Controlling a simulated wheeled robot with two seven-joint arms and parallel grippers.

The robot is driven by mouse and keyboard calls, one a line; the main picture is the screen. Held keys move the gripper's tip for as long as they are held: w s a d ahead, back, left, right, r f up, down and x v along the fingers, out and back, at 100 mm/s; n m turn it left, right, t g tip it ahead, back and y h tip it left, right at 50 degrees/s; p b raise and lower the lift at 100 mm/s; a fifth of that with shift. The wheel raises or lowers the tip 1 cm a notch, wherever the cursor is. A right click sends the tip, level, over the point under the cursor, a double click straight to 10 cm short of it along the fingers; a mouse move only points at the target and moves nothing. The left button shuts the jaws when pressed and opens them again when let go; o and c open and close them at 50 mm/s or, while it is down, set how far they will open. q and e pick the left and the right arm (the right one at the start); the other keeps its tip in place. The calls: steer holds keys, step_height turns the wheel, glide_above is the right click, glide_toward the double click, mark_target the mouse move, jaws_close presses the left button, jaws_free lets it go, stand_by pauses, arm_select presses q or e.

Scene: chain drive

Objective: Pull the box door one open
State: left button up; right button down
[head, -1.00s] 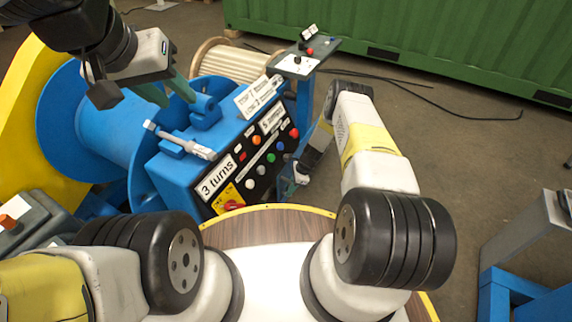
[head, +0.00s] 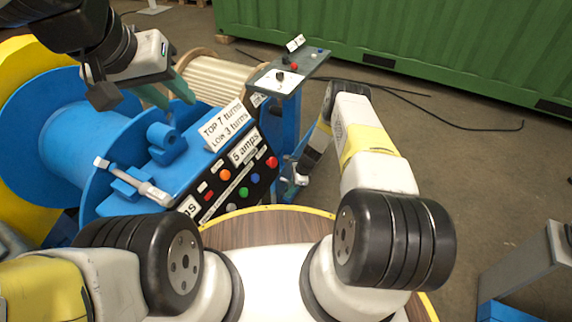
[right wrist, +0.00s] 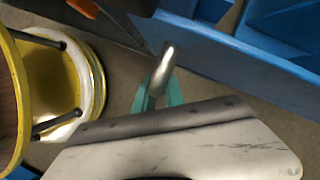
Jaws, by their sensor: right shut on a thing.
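My right gripper (head: 297,181) is low beside the blue stand, right of the button panel. In the right wrist view its teal fingers (right wrist: 159,91) are shut on a rounded silver handle (right wrist: 164,67). Blue metal panels (right wrist: 235,55) lie just beyond the handle. Which of them is box door one, and how far it stands open, I cannot tell. My left gripper (head: 180,103) hangs at the upper left over the blue machine, its teal fingers apart and empty.
The blue console (head: 155,185) with a button panel (head: 240,180) stands ahead, beside a blue drum (head: 80,130). A grey control shelf (head: 295,72) is behind my right gripper. A green container (head: 400,45) closes off the back.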

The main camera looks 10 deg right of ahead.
steer(key=shift+w, duration=0.1)
steer(key=c, duration=1.4)
jaws_free()
steer(key=v, duration=0.8)
